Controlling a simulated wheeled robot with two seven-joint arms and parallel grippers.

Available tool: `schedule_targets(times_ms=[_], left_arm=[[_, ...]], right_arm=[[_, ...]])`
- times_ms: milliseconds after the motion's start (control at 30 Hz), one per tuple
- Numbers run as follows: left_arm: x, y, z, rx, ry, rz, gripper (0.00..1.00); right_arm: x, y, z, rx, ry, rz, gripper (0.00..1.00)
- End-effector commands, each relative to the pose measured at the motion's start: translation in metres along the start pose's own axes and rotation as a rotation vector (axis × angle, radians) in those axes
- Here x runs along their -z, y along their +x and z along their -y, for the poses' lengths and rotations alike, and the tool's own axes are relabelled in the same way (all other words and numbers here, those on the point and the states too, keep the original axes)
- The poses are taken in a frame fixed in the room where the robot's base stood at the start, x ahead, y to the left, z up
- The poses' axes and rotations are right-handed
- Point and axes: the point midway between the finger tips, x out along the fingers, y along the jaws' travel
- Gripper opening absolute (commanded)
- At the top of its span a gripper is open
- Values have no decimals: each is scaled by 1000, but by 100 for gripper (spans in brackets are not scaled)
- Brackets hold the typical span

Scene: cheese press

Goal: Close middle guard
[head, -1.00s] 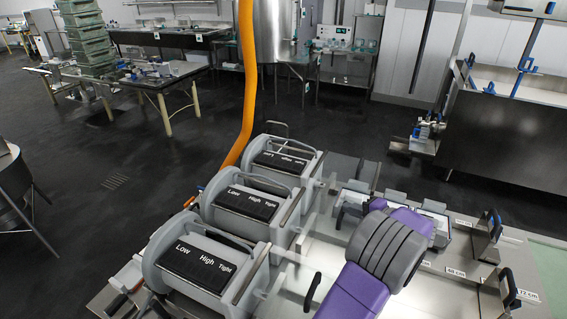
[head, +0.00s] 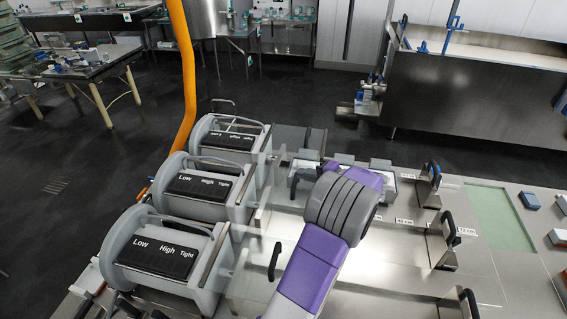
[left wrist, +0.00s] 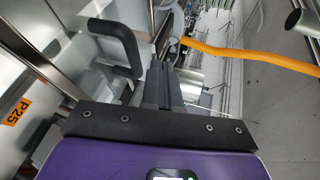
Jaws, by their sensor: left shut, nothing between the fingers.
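Three grey presses, front (head: 160,262), middle (head: 205,190) and far (head: 232,145), stand in a row with clear guard panels beside them. Black handles are attached to the clear panels, one near the front (head: 275,262) and one farther back (head: 294,184); I cannot tell surely which belongs to the middle guard. My left gripper (head: 364,179) is above the bench, right of the back handle; its fingertips are hidden behind my wrist. In the left wrist view its dark fingers (left wrist: 168,85) are shut and empty, with a black handle (left wrist: 125,45) to their left, apparently apart. My right gripper is not seen.
More black handles stand along the right side, at front (head: 469,303), middle (head: 447,226) and far (head: 435,172), near centimetre labels. An orange hose (head: 184,90) rises behind the presses. A steel vat (head: 480,90) stands at the back right.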

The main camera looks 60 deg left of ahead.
Motion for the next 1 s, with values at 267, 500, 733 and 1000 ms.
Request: schedule_targets(times_ms=[267, 500, 733, 1000], left_arm=[[0, -53, 20, 4, -2, -5, 0], [-1, -95, 20, 4, -2, -2, 0], [-2, -108, 19, 3, -3, 1, 0], [-1, -107, 12, -16, 18, -4, 0]], right_arm=[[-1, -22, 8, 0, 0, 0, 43], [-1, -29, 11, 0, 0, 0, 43], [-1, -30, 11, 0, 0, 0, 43], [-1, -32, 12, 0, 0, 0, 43]])
